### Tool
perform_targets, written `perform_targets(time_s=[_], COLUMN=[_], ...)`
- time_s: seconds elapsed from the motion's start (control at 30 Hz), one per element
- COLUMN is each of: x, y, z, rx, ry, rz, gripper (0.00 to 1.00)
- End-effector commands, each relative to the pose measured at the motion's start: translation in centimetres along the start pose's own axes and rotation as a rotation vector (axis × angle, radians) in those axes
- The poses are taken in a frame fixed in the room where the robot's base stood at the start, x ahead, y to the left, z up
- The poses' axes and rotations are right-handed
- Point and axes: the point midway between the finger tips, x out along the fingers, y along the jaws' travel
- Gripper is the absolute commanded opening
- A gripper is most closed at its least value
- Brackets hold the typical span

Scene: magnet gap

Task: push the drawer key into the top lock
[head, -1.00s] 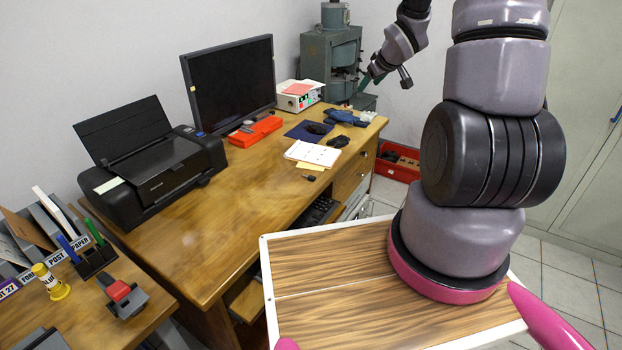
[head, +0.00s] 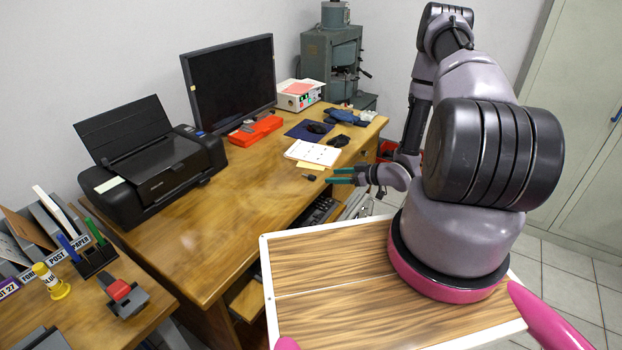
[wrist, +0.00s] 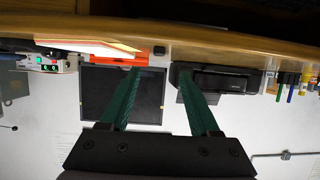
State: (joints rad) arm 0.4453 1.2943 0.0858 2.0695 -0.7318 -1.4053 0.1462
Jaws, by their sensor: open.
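A small dark object, which looks like the drawer key (head: 309,177), lies on the desk near its front edge, beside the papers. My gripper (head: 329,176), with teal fingers, is open and empty just right of the key, pointing left at the desk edge. In the wrist view the fingers (wrist: 158,72) are spread wide. Whether they touch anything cannot be told. The drawer fronts (head: 348,187) under the desk's right end are mostly behind my arm, and the top lock cannot be made out.
On the desk (head: 205,240) are a printer (head: 155,160), a monitor (head: 230,80), an orange box (head: 256,131), papers (head: 312,152) and a dark mouse (head: 338,141). A keyboard (head: 318,212) sits below the desktop. The desk's middle is clear.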

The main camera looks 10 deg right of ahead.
Motion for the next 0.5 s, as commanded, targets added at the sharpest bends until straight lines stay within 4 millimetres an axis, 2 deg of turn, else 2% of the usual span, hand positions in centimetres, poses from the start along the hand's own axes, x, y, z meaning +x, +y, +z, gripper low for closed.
perform_targets(time_s=[0.1, 0.37, 0.5], x=[2.0, 4.3, 6.4], y=[0.0, 0.0, 0.0], z=[0.0, -0.1, -0.1], rx=[-0.002, -0.001, -0.002], ry=[-0.001, -0.002, -0.002], rz=[-0.002, -0.001, -0.003], gripper=[0.62, 0.62, 0.62])
